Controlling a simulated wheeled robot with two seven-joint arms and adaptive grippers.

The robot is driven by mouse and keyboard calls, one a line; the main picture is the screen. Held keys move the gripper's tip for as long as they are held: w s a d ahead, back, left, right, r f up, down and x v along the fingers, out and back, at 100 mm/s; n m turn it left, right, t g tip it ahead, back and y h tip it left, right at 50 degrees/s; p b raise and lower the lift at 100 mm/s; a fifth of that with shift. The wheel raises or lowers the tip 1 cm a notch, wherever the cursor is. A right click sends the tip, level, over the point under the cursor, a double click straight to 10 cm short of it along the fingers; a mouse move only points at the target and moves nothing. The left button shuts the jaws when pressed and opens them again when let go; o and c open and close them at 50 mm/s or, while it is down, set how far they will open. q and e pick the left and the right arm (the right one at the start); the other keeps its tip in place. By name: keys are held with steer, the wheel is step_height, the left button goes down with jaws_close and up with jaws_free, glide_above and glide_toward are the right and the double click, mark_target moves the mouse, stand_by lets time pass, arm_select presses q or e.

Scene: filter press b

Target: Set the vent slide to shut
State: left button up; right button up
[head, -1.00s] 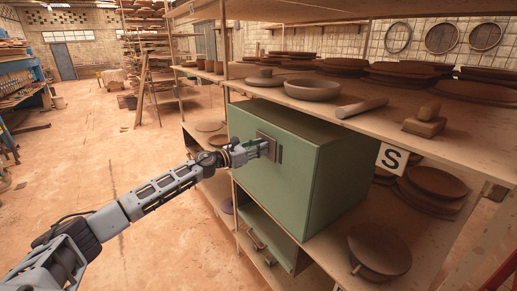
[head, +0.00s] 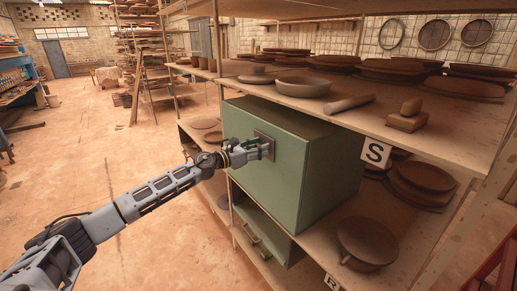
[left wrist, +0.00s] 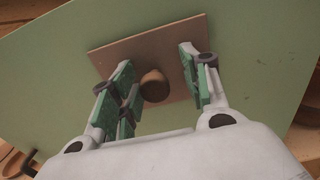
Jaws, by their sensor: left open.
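The vent slide shows as a brownish plate (left wrist: 178,42) with a round brown knob (left wrist: 155,86) on the front of a green cabinet (head: 300,165). In the head view the plate (head: 264,137) is partly hidden behind my left gripper (head: 268,148). In the left wrist view my left gripper (left wrist: 160,88) is open, with green-padded fingers on both sides of the knob. The knob lies between the fingers, with a visible gap on the right side. I cannot tell whether the left fingers touch it. My right gripper is not in view.
The green cabinet stands on a wooden shelf unit, under a shelf board (head: 440,135) holding bowls and plates.

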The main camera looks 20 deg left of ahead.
arm_select(q)
steer(key=shift+a, duration=0.15)
steer(key=shift+s, duration=0.15)
steer(key=v, duration=1.1)
steer(key=shift+s, duration=0.15)
stand_by(1.1)
steer(key=shift+a, duration=0.15)
steer(key=shift+n, duration=0.3)
stand_by(0.5)
